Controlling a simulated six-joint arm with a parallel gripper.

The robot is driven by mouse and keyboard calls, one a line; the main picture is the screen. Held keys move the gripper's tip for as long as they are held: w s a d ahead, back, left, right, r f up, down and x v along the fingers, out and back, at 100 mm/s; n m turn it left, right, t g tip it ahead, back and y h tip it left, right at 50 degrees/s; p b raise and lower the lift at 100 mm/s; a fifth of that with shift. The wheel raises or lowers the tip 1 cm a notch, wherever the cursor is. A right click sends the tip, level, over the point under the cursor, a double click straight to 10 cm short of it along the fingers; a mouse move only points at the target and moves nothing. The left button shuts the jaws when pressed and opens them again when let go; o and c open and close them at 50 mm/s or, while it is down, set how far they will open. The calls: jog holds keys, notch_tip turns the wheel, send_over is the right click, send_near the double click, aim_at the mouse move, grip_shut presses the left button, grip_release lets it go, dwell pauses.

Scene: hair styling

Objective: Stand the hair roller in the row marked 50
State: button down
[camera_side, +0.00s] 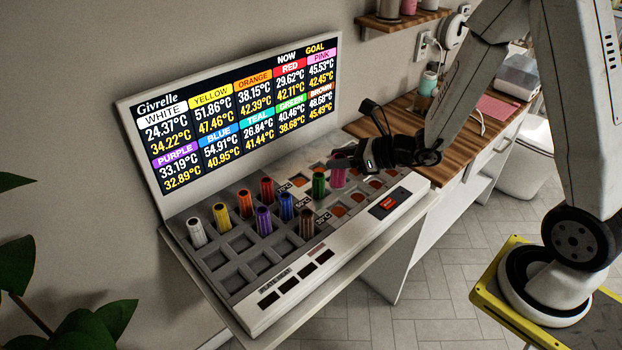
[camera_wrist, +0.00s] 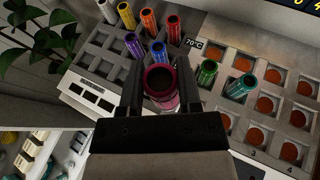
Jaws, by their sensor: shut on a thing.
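My gripper (camera_side: 350,160) is shut on a pink hair roller (camera_side: 338,174), which is held upright above the right half of the roller station (camera_side: 285,292). In the wrist view the roller (camera_wrist: 160,92) stands between both fingers of my gripper (camera_wrist: 160,84), its open top toward the camera. A 70°C label (camera_wrist: 193,42) is readable beside the heated sockets in the wrist view. Other small labels on the station are too small to read in the side view. A green roller (camera_wrist: 206,73) and a teal roller (camera_wrist: 241,86) stand in sockets on the right half.
White (camera_side: 197,232), yellow (camera_side: 221,215), orange (camera_side: 245,203), red (camera_side: 267,190), purple (camera_side: 263,220), blue (camera_side: 286,205) and brown (camera_side: 306,223) rollers stand in the station. A temperature display (camera_side: 230,110) rises behind. Several orange-floored sockets (camera_wrist: 265,105) are empty. A wooden counter (camera_side: 400,110) lies beyond.

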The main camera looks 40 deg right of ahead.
jog(key=s+d+m+t+h, duration=0.1)
jog(key=s+d+m+h, duration=0.1)
jog(key=d, duration=1.3)
jog(key=shift+s, duration=0.85)
jog(key=w+d+f, duration=0.3)
jog(key=w+f, duration=0.6)
jog(key=w, duration=0.4)
jog(key=shift+d+f, duration=0.2)
jog(key=shift+d, duration=0.1)
jog(key=shift+f, duration=0.1)
jog(key=shift+w+f, duration=0.15)
jog(key=shift+f, duration=0.7)
jog(key=shift+w+f, duration=0.1)
jog(key=shift+f, duration=0.75)
jog(key=shift+f, duration=0.15)
